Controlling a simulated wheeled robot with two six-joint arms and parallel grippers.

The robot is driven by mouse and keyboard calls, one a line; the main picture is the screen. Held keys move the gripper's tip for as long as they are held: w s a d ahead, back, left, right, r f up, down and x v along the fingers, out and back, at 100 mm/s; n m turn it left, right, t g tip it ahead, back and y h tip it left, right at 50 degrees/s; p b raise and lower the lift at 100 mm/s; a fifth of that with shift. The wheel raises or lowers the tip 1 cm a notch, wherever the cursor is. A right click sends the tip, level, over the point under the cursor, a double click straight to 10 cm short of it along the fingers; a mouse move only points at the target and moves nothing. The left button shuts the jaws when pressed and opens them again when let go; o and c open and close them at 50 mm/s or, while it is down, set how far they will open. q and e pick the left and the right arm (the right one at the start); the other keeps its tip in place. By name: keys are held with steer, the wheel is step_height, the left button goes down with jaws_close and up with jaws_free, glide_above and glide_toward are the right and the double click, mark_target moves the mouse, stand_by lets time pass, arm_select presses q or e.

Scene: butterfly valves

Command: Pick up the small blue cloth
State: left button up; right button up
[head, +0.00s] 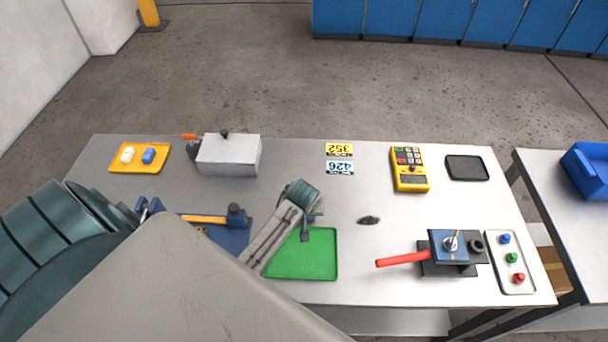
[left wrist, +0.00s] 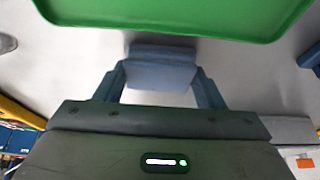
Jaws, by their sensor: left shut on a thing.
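The small blue cloth (left wrist: 162,68), a folded greyish-blue piece, sits between the two fingers of my left gripper (left wrist: 160,84) in the left wrist view. The gripper is shut on it. In the head view my left gripper (head: 314,211) is over the table at the far edge of the green tray (head: 322,257). There the wrist and arm largely hide the cloth. The green tray also shows at the top of the left wrist view (left wrist: 180,20), apart from the cloth. I cannot tell whether the cloth touches the table. My right gripper is not in view.
A valve with a red lever (head: 403,259) and a white tray with coloured knobs (head: 515,281) are at the right. A yellow meter (head: 409,169), black tray (head: 467,167), white box (head: 229,155) and yellow tray (head: 127,168) stand further back. A dark lump (head: 369,219) lies mid-table.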

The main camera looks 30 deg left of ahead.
arm_select(q)
step_height(320, 180, up, 9)
steer(key=b, duration=0.3)
steer(key=shift+f, duration=0.1)
steer(key=shift+r, duration=0.65)
steer(key=o, duration=0.4)
steer(key=c, duration=0.3)
